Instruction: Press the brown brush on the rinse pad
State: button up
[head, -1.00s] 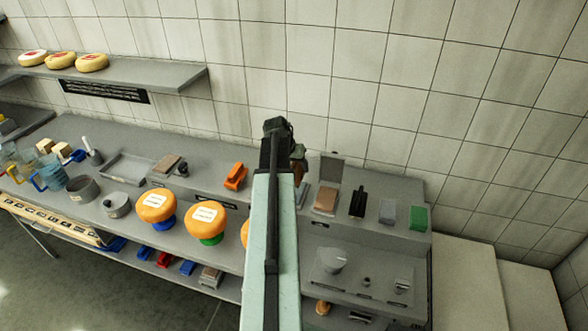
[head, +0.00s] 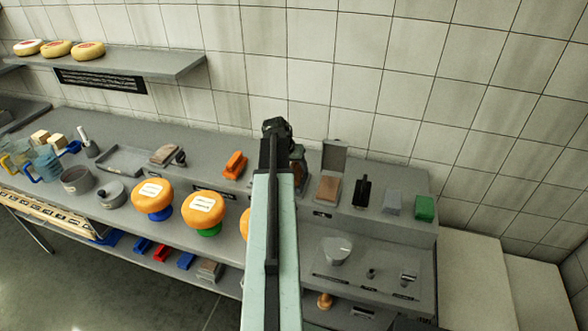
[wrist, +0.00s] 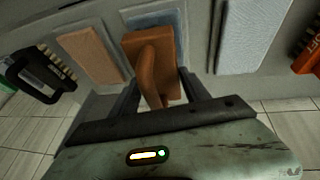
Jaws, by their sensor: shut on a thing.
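The brown brush (wrist: 153,62) is between the fingers of my gripper (wrist: 156,82), which is shut on it. In the wrist view it overlaps a narrow blue-grey pad (wrist: 155,18); I cannot tell whether they touch. A tan pad (wrist: 92,56) lies to its left and a wide pale blue-grey pad (wrist: 252,35) to its right. No label shows which is the rinse pad. In the head view my arm hides most of the gripper and brush, and the tan pad (head: 328,189) lies just right of the arm.
A black brush (head: 361,191), a grey block (head: 392,203) and a green block (head: 424,208) stand along the counter to the right. An orange brush (head: 235,165) stands left of my arm. Orange cheese wheels (head: 203,207) stand on the counter's front left. An upright grey plate (head: 334,155) rises behind the tan pad.

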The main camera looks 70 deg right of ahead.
jog(key=shift+f+b, duration=0.45)
dwell(0.6)
dwell(0.5)
notch_tip(320, 180, up, 7)
jog(key=p, duration=0.7)
jog(key=shift+r, duration=0.1)
dwell(5.3)
